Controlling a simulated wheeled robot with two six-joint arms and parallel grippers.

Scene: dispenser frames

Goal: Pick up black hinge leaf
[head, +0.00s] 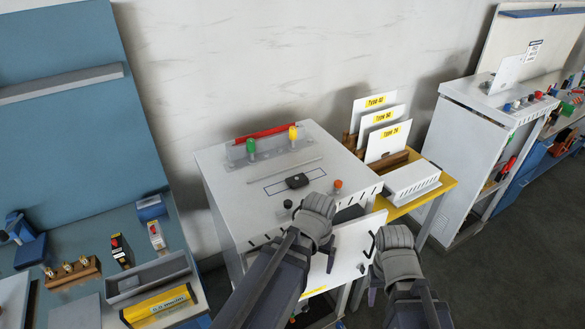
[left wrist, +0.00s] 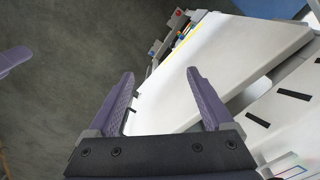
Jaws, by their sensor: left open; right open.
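A small black piece (head: 297,181), which looks like the black hinge leaf, lies on the white top of the dispenser cabinet (head: 235,185), inside a thin outlined rectangle. My left gripper (head: 316,218) is in front of the cabinet's front edge, nearer to me than the black piece and apart from it. Its fingers are mostly hidden in the head view. In the left wrist view my left gripper (left wrist: 160,76) is open, with a white panel (left wrist: 215,70) showing between and beyond its fingers. My right gripper (head: 396,258) is open and empty, to the right of the white panel.
A white front panel (head: 350,250) with a black handle stands out below the cabinet top. Green (head: 250,146) and yellow (head: 293,134) knobs stand at the back of the top, with an orange knob (head: 337,185) near the front. A yellow table (head: 440,185) with labelled cards adjoins on the right.

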